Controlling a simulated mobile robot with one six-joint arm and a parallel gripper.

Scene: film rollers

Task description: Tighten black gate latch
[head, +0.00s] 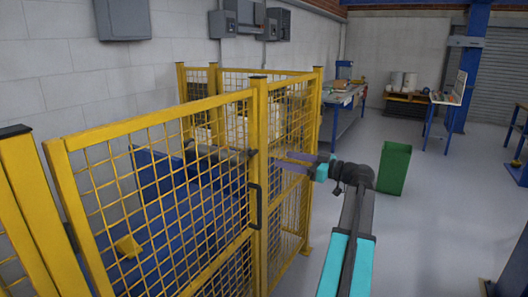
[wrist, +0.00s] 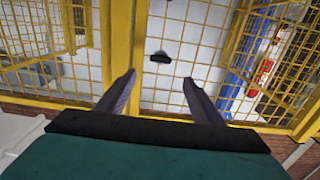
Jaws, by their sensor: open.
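The yellow mesh gate and fence (head: 262,120) stand at centre-left in the head view. A small black part, seemingly the latch (head: 251,153), sits on the yellow post. A black pull handle (head: 255,207) is lower on the gate frame. My gripper (head: 282,159) is open and empty, its fingers pointing left towards the post. In the wrist view, my gripper's (wrist: 159,77) two fingers are apart, with yellow mesh beyond them. A small black piece (wrist: 160,57) shows just past the fingertips, between them; I cannot tell whether it is the latch.
A blue machine (head: 165,195) stands behind the mesh. A green bin (head: 394,168) stands on the floor to the right of my gripper. A blue workbench (head: 345,97) is farther back. The grey floor at right is mostly clear.

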